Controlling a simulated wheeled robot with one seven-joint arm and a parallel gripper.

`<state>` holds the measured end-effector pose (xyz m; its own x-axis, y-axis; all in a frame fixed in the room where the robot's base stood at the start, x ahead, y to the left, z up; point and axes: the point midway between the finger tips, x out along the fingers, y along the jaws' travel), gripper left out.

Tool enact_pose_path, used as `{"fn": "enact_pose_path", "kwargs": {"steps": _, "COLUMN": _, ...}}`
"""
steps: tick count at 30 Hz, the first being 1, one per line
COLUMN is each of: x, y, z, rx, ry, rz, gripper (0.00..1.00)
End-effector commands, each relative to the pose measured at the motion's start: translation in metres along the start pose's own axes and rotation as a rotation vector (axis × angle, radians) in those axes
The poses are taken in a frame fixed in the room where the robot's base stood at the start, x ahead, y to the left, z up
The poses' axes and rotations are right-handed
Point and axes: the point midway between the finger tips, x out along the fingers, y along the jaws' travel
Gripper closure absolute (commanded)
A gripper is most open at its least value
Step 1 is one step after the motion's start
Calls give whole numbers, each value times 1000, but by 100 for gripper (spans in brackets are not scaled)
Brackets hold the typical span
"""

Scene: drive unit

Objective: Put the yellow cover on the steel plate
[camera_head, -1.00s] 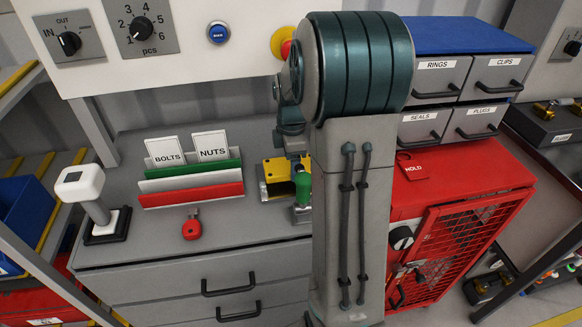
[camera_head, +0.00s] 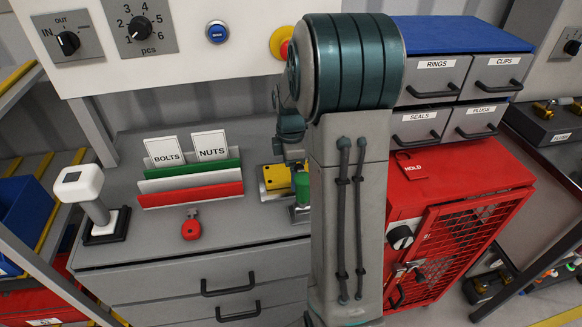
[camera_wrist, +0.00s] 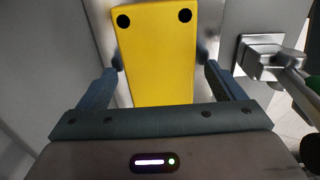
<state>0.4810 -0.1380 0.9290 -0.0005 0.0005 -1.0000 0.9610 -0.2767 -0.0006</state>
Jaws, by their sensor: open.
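The yellow cover (camera_wrist: 157,50) is a flat yellow piece with two black round holes near its far end in the wrist view. My gripper (camera_wrist: 162,62) is open, with one dark finger on each side of the cover; I cannot tell whether either finger touches it. In the head view a yellow part (camera_head: 275,178) shows on the grey bench, left of my arm, with a green part (camera_head: 301,187) beside it. My arm hides the gripper there. I cannot make out the steel plate for certain.
A metal block with a rod (camera_wrist: 262,55) is close to the right finger. On the bench stand a BOLTS and NUTS rack (camera_head: 190,185), a red knob-like item (camera_head: 191,228) and a white-topped post (camera_head: 95,205). A red cage cabinet (camera_head: 460,195) stands right of my arm.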

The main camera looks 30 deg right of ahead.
Motion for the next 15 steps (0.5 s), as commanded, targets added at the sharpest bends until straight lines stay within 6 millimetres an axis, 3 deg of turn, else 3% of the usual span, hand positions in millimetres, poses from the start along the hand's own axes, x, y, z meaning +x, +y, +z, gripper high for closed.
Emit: {"fn": "enact_pose_path", "kwargs": {"steps": 15, "x": -98, "y": 1, "z": 0, "rx": 0, "ry": 0, "rz": 5, "gripper": 11}}
